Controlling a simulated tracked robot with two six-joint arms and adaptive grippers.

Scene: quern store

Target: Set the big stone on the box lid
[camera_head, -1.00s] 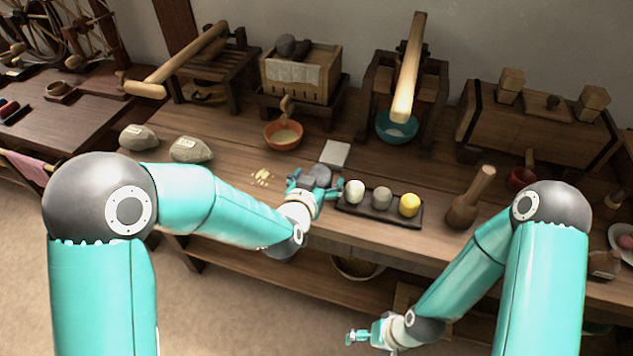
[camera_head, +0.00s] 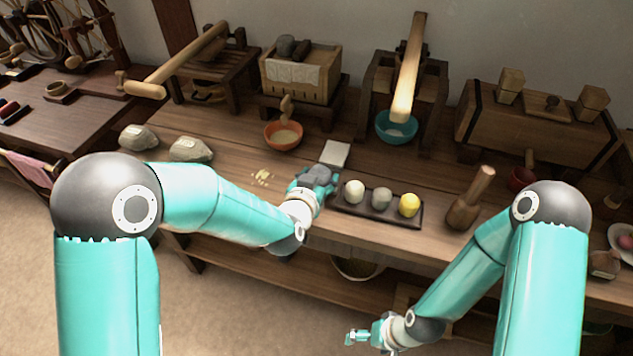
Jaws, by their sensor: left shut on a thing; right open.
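My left gripper (camera_head: 320,187) is shut on a rounded grey stone (camera_head: 317,174) at the front of the bench, just left of the dark tray. The fingers hide part of the stone; I cannot tell whether it touches the bench. The wooden box (camera_head: 294,84) stands at the back on a dark stand, with a pale cloth over its front. A dark grey stone (camera_head: 286,45) and another dark lump sit on top of the box, hiding part of its lid. My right gripper (camera_head: 359,338) is open and empty, low in front of the bench.
A dark tray (camera_head: 352,209) holds three balls: cream, grey and yellow. An orange bowl (camera_head: 283,136) and a white square (camera_head: 335,153) lie between the gripper and the box. Two pale stone-like lumps (camera_head: 190,149) lie at left. A wooden mallet (camera_head: 465,208) stands right of the tray.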

